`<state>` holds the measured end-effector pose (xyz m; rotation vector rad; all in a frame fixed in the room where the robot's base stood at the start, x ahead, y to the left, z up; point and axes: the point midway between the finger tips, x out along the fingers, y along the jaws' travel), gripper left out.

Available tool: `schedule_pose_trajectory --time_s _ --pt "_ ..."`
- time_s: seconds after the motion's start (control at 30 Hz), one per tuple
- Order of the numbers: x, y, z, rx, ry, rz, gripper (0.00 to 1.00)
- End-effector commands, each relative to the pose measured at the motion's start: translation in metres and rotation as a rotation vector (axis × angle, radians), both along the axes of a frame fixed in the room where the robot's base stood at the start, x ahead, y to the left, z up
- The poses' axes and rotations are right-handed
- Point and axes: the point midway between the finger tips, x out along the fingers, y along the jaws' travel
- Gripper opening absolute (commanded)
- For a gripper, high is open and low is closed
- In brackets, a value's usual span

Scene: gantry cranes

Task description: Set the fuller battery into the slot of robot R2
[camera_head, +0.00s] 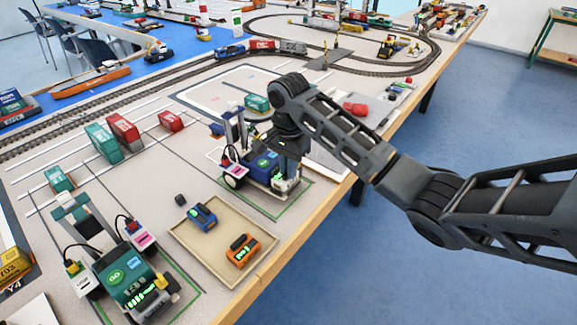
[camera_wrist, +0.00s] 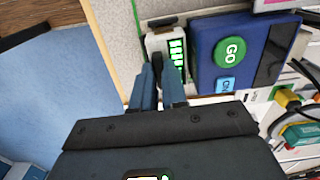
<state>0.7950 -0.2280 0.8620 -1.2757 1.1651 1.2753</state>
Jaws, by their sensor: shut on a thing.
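In the wrist view my gripper (camera_wrist: 160,80) is shut on the dark handle of a white battery (camera_wrist: 177,48) with several lit green bars. The battery is at the side of a blue robot (camera_wrist: 222,75) with a green GO button; I cannot tell how deep it sits. In the head view the blue robot (camera_head: 262,163) stands in a green outline, and my wrist hides part of it and the fingers. A blue battery (camera_head: 202,216) and an orange battery (camera_head: 242,250) with green bars lie on a beige tray (camera_head: 190,247). No R2 label is readable.
A green robot (camera_head: 125,275) with a GO button and green bars stands at the front left. Several containers, such as a red one (camera_head: 171,121), and railway tracks (camera_head: 95,103) lie behind. A small dark block (camera_head: 180,199) is near the tray. The wooden table edge (camera_head: 262,270) is close.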

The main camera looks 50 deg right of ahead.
Motion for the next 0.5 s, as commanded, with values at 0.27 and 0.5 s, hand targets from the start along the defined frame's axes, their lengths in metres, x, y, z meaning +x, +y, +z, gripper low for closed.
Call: schedule_pose_trajectory --time_s 0.27,0.5 --pt "0.0002 0.0 -0.0023 0.0 -0.001 0.0 0.0" --pt "0.0003 0.0001 -0.0044 0.0 -0.001 0.001 0.0"
